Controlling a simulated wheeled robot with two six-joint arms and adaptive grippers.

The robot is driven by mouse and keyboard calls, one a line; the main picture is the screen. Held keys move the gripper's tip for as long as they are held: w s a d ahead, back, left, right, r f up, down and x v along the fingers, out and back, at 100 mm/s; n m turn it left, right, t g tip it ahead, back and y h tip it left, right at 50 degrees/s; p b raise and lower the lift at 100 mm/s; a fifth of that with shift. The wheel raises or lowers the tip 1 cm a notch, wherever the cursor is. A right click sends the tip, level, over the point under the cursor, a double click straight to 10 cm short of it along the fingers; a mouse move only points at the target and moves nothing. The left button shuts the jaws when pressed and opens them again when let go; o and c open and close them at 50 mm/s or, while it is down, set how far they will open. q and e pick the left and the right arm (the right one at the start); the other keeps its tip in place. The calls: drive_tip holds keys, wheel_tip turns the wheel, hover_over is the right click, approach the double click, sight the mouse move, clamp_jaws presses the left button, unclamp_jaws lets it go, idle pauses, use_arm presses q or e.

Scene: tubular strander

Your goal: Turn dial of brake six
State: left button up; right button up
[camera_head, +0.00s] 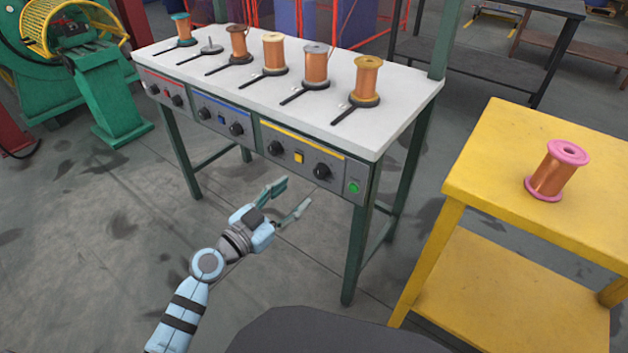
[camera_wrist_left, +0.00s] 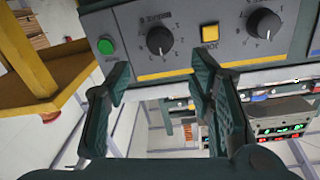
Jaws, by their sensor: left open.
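The brake panel (camera_head: 305,160) runs along the front of the white-topped table. Its rightmost black dial (camera_head: 322,172), beside the green button (camera_head: 353,187), fits brake six; the label is too small to read surely. That dial also shows in the left wrist view (camera_wrist_left: 160,40), where the panel appears upside down. A second dial (camera_head: 275,148) sits left of the yellow button (camera_head: 298,156). My left gripper (camera_head: 294,196) is open and empty, in front of and below the panel, apart from the dials. In the left wrist view its fingertips (camera_wrist_left: 160,72) point towards the brake-six dial. My right gripper is out of view.
Several spools stand on the white tabletop (camera_head: 215,75), including one copper spool (camera_head: 366,78) at its right end. A yellow table (camera_head: 500,170) with a pink-flanged spool (camera_head: 556,170) stands at the right. The floor left of my arm is clear.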

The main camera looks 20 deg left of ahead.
sight(318, 175)
use_arm(q)
drive_tip(key=b+x, duration=0.1)
drive_tip(key=x, duration=0.7)
drive_tip(key=shift+w+d+f, duration=0.1)
drive_tip(key=shift+w, duration=0.2)
drive_tip(key=c, duration=1.2)
